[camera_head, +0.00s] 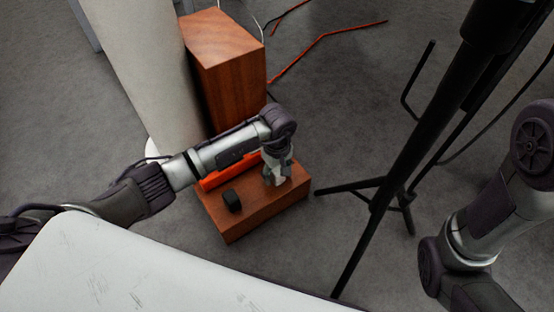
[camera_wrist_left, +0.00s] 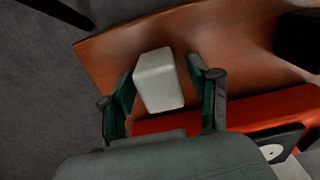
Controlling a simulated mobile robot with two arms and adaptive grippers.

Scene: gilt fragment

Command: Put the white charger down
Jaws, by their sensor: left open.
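The white charger (camera_wrist_left: 158,78) is a small pale block in the left wrist view. It rests on the reddish-brown wooden box (camera_head: 246,222), near one end of its top. My left gripper (camera_wrist_left: 163,88) is open, with one finger on each side of the charger and a visible gap at least on the right side. In the head view my left gripper (camera_head: 276,170) points down over the right part of the box and mostly hides the charger.
A black block (camera_head: 231,201) and an orange-red object (camera_head: 217,179) are on the box left of the gripper. A tall wooden box (camera_head: 232,70) stands behind, beside a pale column (camera_head: 150,70). A black tripod stand (camera_head: 407,155) is to the right. A white surface (camera_head: 130,272) fills the front.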

